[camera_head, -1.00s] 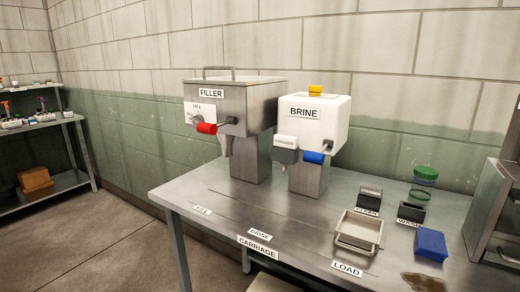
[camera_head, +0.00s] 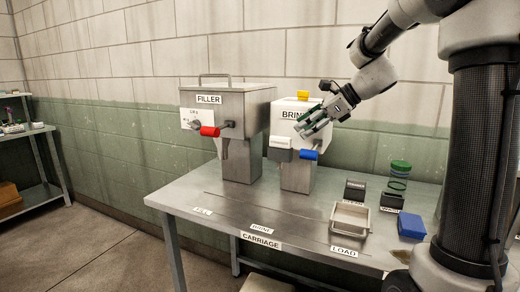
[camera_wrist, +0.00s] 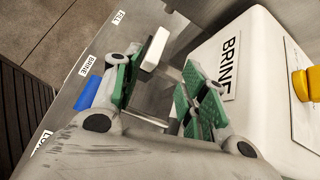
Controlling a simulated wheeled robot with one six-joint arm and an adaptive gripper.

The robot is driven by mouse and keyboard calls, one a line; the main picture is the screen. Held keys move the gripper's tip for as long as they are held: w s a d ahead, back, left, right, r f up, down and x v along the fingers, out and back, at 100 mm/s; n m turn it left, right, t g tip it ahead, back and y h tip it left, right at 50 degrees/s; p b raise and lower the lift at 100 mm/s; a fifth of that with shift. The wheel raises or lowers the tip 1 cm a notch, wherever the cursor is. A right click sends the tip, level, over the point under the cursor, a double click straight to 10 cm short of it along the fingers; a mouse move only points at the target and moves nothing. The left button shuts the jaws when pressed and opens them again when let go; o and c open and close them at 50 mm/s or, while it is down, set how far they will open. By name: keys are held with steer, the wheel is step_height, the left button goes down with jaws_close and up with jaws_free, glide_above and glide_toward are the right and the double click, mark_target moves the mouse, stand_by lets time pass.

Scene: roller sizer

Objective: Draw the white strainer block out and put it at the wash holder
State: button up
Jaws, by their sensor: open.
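The white strainer block (camera_head: 280,142) sits in the front of the white brine machine (camera_head: 325,135), above a grey part. It also shows in the wrist view (camera_wrist: 157,48), ahead of the fingers. My gripper (camera_head: 307,129) is open and empty in front of the brine machine, above and right of the block. In the wrist view my gripper (camera_wrist: 160,78) shows two green-padded fingers apart, with the block beyond the gap and not between them. The wash holder (camera_head: 391,200), a small dark stand, is on the table at the right; its label is partly hidden.
A blue handle (camera_head: 308,155) sticks out right of the block. The filler (camera_head: 230,130) with a red knob (camera_head: 209,131) stands left. The front left table is clear.

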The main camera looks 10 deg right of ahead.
mark_target(284, 138)
steer(key=w+a+f+m, duration=0.1)
steer(key=a, duration=0.1)
steer(key=w+a+f, duration=0.1)
steer(key=a, duration=0.1)
steer(key=w+a+f+m, duration=0.1)
steer(key=a+f, duration=0.1)
steer(key=shift+w+f+m, duration=0.1)
steer(key=shift+w+m, duration=0.1)
steer(key=shift+m, duration=0.1)
jaws_close()
